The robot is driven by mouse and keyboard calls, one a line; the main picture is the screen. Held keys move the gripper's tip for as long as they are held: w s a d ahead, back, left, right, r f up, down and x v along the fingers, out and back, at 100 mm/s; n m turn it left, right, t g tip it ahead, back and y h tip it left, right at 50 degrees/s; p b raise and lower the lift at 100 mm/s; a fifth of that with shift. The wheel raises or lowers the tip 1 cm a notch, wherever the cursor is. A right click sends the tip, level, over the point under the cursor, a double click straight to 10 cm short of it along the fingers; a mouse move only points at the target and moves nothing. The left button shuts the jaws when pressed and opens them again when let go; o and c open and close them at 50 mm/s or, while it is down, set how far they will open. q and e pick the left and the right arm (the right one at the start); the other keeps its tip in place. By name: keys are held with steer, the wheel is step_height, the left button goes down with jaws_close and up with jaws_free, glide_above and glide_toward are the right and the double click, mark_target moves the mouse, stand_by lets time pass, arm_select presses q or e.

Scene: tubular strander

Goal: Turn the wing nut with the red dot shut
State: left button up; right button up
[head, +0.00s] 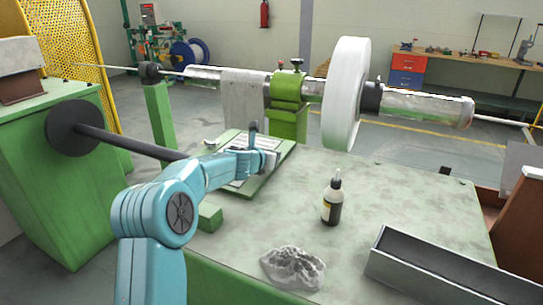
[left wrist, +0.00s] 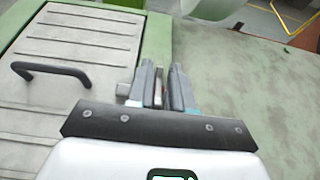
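My left gripper (left wrist: 160,90) is low over the right edge of a grey ribbed cover panel (left wrist: 75,50) with a black handle (left wrist: 50,72). Its fingers stand apart with a narrow gap. A small thin part with a reddish patch (left wrist: 158,92) shows between them; it may be the red-dot wing nut, but the fingers hide most of it. I cannot tell whether they press on it. In the head view my left gripper (head: 268,155) is at the panel's right side, and the nut cannot be made out there. My right gripper is not in view.
A black-and-white bottle (head: 332,203), a crumpled grey rag (head: 293,268) and a long metal tray (head: 440,270) stand on the green table to the right. Above are a green bearing block (head: 288,88) and a white disc (head: 346,95) on a shaft. The table's middle is clear.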

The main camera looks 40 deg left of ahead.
arm_select(q)
steer(key=shift+o, duration=0.5)
steer(key=shift+s+d, duration=0.1)
steer(key=shift+s, duration=0.2)
steer(key=b+v, duration=0.2)
steer(key=v, duration=0.3)
steer(key=shift+s+r, duration=0.2)
steer(key=shift+s, duration=0.1)
steer(key=v, duration=1)
steer(key=shift+p, duration=0.3)
